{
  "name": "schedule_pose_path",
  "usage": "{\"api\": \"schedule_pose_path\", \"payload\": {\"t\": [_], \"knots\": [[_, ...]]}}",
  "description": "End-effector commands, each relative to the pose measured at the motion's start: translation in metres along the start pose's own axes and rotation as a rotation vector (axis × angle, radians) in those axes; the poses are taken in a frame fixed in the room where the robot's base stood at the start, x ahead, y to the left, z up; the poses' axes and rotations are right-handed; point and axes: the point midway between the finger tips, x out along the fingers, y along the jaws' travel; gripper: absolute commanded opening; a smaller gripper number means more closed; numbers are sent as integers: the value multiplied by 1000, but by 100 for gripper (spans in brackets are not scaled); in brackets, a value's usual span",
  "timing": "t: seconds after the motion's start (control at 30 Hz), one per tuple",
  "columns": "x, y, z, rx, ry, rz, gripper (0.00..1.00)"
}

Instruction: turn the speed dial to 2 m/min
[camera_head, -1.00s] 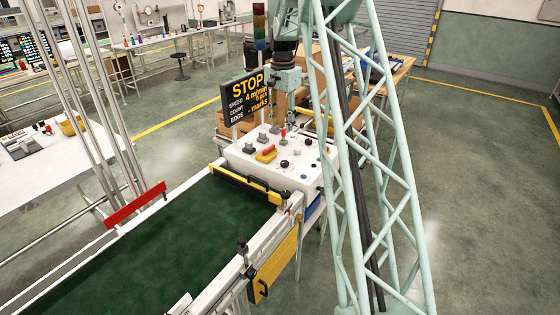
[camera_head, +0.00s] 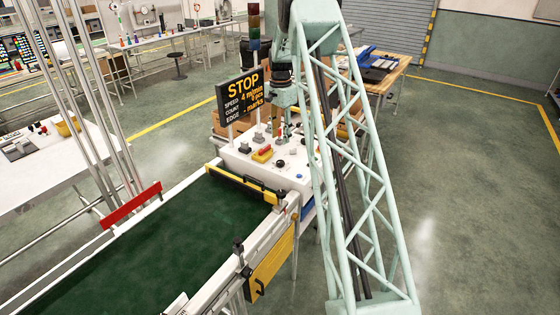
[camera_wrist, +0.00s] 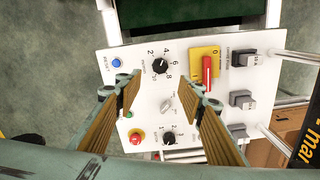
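The white control panel (camera_head: 240,163) stands at the end of the conveyor. In the wrist view, a black dial (camera_wrist: 160,67) with a scale marked 2 to 10 is near the panel's top, and a second black dial (camera_wrist: 169,138) is lower down. Their labels are too small to read surely. A grey selector knob (camera_wrist: 167,104) lies between them. My gripper (camera_wrist: 165,88) is open and empty over the panel, its fingers either side of the knob column and apart from the dials. The sign (camera_head: 243,96) reads STOP and speed 4 m/min.
A red switch handle on a yellow plate (camera_wrist: 195,58), several grey switches (camera_wrist: 242,98), a red button (camera_wrist: 136,137) and a blue reset button (camera_wrist: 116,62) surround the dials. The green belt (camera_head: 150,245) is empty. A yellow bar (camera_head: 240,185) crosses the belt's end.

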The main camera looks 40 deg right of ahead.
Motion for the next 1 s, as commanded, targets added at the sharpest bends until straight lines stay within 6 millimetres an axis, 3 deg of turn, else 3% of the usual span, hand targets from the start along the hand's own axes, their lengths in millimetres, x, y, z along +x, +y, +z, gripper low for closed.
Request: {"api": "schedule_pose_path", "payload": {"t": [0.27,0.47,1.0], "knots": [[6,0,0,-1,-1,1,36],[22,0,0,-1,-1,1,36],[91,1,1,-1,-2,2,36]]}}
